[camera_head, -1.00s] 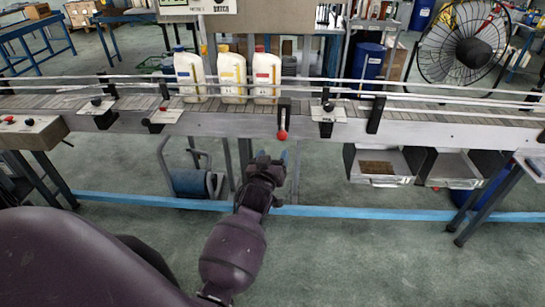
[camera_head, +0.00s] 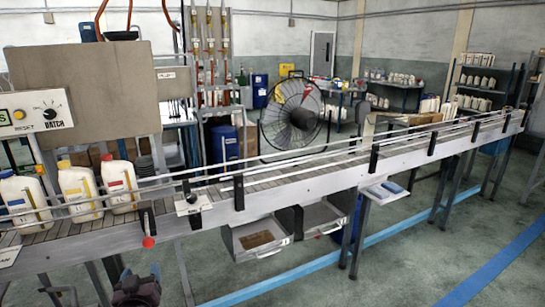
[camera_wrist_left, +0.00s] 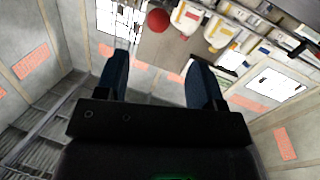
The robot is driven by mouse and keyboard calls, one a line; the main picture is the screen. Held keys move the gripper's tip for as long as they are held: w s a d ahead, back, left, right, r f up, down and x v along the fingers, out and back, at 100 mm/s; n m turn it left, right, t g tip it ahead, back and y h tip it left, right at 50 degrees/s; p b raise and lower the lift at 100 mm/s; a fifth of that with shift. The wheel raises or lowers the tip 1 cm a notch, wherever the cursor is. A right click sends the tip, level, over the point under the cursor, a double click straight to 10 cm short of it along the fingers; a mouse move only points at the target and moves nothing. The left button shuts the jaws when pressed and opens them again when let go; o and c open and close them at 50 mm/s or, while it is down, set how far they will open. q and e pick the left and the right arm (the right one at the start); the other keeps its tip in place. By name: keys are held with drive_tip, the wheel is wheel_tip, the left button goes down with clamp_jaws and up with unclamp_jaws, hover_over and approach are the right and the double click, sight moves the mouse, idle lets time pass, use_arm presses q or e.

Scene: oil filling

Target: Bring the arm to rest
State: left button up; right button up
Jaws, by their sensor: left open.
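My left gripper (camera_head: 137,290) shows at the bottom left of the head view, low in front of the conveyor (camera_head: 300,180). In the left wrist view its two dark blue fingers (camera_wrist_left: 158,80) are spread apart with nothing between them. A red-knobbed lever (camera_head: 148,241) hangs from the conveyor's front, above and apart from the gripper; its red knob (camera_wrist_left: 158,20) also shows beyond the fingers in the wrist view. My right gripper is out of view.
Grey open bins (camera_head: 258,240) hang under the conveyor. A control panel (camera_head: 85,95) with a BATCH knob rises behind the bottles. A large fan (camera_head: 293,115) and a blue barrel (camera_head: 225,145) stand behind the belt. The floor in front at the lower right is clear.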

use_arm(q)
drive_tip(key=s+d+f+m+g+h, duration=0.2)
drive_tip(key=s+f, duration=0.5)
drive_tip(key=s, duration=0.5)
drive_tip(key=s+d+f+m+g+h, duration=0.3)
drive_tip(key=s+d+f, duration=0.3)
drive_tip(key=s, duration=0.7)
wheel_tip(320, 180, down, 2)
drive_tip(key=shift+s+d+f+m+h, duration=0.2)
drive_tip(key=shift+s+m+h, duration=0.1)
drive_tip(key=shift+m, duration=0.3)
